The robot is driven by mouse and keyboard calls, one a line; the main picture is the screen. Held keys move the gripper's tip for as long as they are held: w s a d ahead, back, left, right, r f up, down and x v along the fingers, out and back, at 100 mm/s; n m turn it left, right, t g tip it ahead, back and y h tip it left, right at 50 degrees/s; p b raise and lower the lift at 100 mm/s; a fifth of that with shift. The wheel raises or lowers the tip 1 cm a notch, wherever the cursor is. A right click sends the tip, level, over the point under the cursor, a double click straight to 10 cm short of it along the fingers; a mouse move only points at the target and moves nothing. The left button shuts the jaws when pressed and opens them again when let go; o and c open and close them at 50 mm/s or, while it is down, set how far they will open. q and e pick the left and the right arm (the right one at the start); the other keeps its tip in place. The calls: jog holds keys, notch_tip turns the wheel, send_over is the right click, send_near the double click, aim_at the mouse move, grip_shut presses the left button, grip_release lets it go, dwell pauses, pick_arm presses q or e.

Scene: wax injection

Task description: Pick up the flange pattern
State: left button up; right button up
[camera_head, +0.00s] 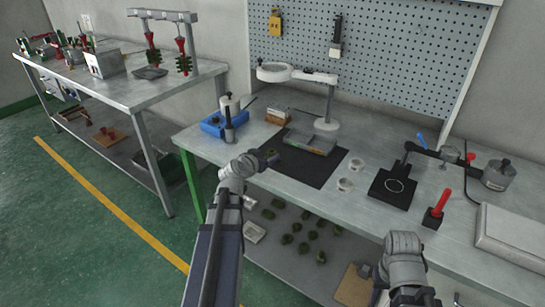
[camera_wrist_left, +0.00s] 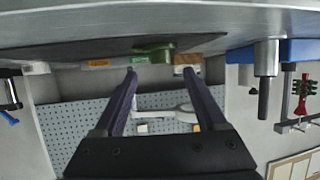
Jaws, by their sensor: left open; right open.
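The flange pattern looks like a small green piece (camera_head: 271,153) on the black mat (camera_head: 312,168), close to the mat's left edge. In the left wrist view, which is upside down, the green piece (camera_wrist_left: 153,53) shows just beyond and between my fingertips. My left gripper (camera_head: 262,160) is open and empty, its two dark fingers (camera_wrist_left: 160,72) pointing toward the piece with a gap. In the head view my gripper partly covers it. My right arm's end (camera_head: 403,262) is at the bottom right, away from the mat; its gripper (camera_head: 379,283) is barely visible and holds nothing that I can see.
A blue-based device (camera_head: 213,125) stands left of the mat. A tray (camera_head: 312,141) and a magnifier lamp (camera_head: 300,76) are behind. Clear dishes (camera_head: 346,184), a black plate (camera_head: 390,189) and a red-handled tool (camera_head: 437,208) are to the right. Green pieces lie on the lower shelf.

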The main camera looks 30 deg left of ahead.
aim_at(271, 152)
pick_arm(q)
jog(key=b+x, duration=0.1)
jog(key=x, duration=0.3)
jog(key=shift+a+f+b, duration=0.15)
jog(key=shift+f+b, duration=0.05)
jog(key=shift+b, duration=0.2)
jog(key=shift+w+f, duration=0.1)
jog(key=shift+w, duration=0.4)
jog(key=shift+s, duration=0.1)
grip_shut()
